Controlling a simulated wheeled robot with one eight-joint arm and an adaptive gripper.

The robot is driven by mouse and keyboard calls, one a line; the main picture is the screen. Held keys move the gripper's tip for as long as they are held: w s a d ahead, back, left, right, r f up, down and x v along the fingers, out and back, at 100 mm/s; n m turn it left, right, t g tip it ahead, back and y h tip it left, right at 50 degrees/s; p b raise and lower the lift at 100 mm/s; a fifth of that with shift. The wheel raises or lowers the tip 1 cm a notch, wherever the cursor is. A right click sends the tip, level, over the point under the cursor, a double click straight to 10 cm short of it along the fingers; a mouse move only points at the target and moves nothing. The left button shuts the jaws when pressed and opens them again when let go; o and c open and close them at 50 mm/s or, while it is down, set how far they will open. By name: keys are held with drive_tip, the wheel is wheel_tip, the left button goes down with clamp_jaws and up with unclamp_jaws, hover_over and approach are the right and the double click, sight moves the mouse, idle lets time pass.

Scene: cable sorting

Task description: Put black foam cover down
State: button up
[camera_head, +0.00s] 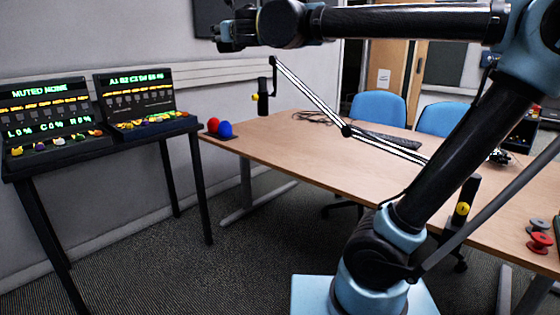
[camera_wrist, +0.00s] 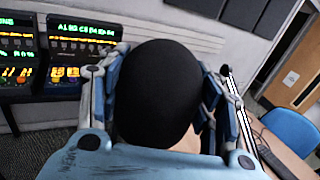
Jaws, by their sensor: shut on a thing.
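The black foam cover (camera_wrist: 157,90) is a rounded black shape in the wrist view, held between the blue-and-grey fingers of my gripper (camera_wrist: 158,75). The fingers are shut on its left and right sides. In the head view my gripper (camera_head: 230,36) is at the top, raised above the level of the table and left of the blue chairs. The cover is hard to tell from the dark gripper there. A red foam ball (camera_head: 213,124) and a blue foam ball (camera_head: 225,130) sit at the table's left end.
The wooden table (camera_head: 290,147) has much bare top. A black microphone (camera_head: 262,96) hangs from a boom arm (camera_head: 310,94) over its left part. Two lit panels (camera_head: 45,112) (camera_head: 137,100) stand on a black stand at left. Red and grey spools (camera_head: 539,240) lie at right.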

drive_tip(key=w+d+f+m+t+h, duration=0.1)
drive_tip(key=w+f+m+h, duration=0.4)
drive_tip(key=w+f, duration=0.55)
drive_tip(key=w+d+f+m+t+h, duration=0.15)
drive_tip(key=w+f+h, duration=0.5)
drive_tip(key=w, duration=0.65)
drive_tip(key=w+d+f+m+g+h, duration=0.1)
drive_tip(key=w+d+f+m+h, duration=0.2)
drive_tip(key=f, duration=0.4)
drive_tip(key=w+d+f+m+g+h, duration=0.15)
drive_tip(key=d+f, duration=0.25)
drive_tip(key=f, duration=0.4)
drive_tip(key=w+d+f+m+g+h, duration=0.1)
drive_tip(key=w+d+f+m+h, duration=0.2)
drive_tip(key=f, duration=0.4)
drive_tip(key=shift+n+h, duration=0.3)
drive_tip(key=shift+h, duration=0.1)
drive_tip(key=shift+w+d+f, duration=0.1)
drive_tip(key=shift+d+f, duration=0.15)
drive_tip(key=shift+f, duration=1.45)
drive_tip(key=shift+s+d+f, duration=0.1)
drive_tip(key=shift+d+f, duration=0.1)
drive_tip(key=shift+f, duration=1.45)
drive_tip(key=shift+w+d+f, duration=0.1)
drive_tip(key=shift+d+f, duration=0.15)
drive_tip(key=shift+f, duration=1.45)
drive_tip(key=o, duration=0.8)
drive_tip(key=shift+f, duration=0.1)
